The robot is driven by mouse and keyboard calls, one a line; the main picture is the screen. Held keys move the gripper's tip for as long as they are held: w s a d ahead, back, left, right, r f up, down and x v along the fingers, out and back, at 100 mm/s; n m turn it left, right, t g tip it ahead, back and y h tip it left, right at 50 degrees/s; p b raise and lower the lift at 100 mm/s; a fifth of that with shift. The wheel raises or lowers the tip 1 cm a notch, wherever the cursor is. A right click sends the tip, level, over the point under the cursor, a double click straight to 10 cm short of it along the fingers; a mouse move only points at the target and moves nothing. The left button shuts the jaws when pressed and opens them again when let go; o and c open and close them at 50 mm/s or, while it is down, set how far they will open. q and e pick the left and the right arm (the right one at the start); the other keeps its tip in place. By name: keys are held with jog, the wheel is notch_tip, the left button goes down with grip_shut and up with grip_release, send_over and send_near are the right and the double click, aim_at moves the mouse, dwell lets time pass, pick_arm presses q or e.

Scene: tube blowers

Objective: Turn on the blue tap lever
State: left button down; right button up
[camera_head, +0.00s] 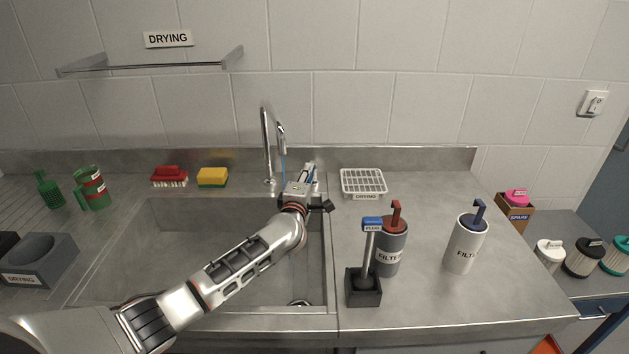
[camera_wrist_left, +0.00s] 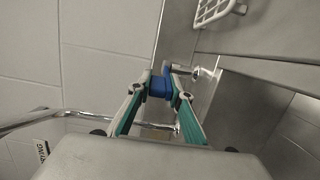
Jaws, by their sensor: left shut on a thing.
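The chrome tap (camera_head: 265,140) stands at the back of the sink, its curved spout rising against the splashback. The blue tap lever (camera_wrist_left: 159,87) shows in the left wrist view between the two fingertips of my left gripper (camera_wrist_left: 160,80), which is shut on it. In the head view my left gripper (camera_head: 309,176) is just right of the tap, and my wrist hides the lever there. A thin blue streak (camera_head: 284,168) hangs below the spout tip; I cannot tell if it is water. My right gripper is out of view.
The sink basin (camera_head: 160,240) lies under my left arm. A white drying rack (camera_head: 363,181) sits right of the gripper. A black holder (camera_head: 363,287) and two filter canisters (camera_head: 392,247) (camera_head: 465,243) stand on the right counter. A sponge (camera_head: 212,177) and red brush (camera_head: 169,176) lie behind the sink.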

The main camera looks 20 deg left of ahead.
pick_arm(q)
jog(key=shift+a+r+m+h, duration=0.2)
jog(key=shift+r+m+h, duration=0.1)
jog(key=shift+r, duration=0.3)
jog(key=shift+h+p, duration=0.3)
jog(key=shift+p, duration=0.15)
jog(key=shift+w+a, duration=0.1)
jog(key=shift+a, duration=0.05)
jog(key=c, duration=2)
grip_release()
jog(key=shift+o, duration=0.2)
jog(key=shift+f, duration=0.15)
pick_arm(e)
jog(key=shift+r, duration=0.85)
pick_arm(q)
jog(key=shift+f, duration=0.1)
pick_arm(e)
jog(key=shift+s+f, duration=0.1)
pick_arm(q)
jog(key=shift+f, duration=0.1)
jog(key=s, duration=1.2)
jog(key=shift+s+d, duration=0.15)
jog(key=shift+d, duration=0.1)
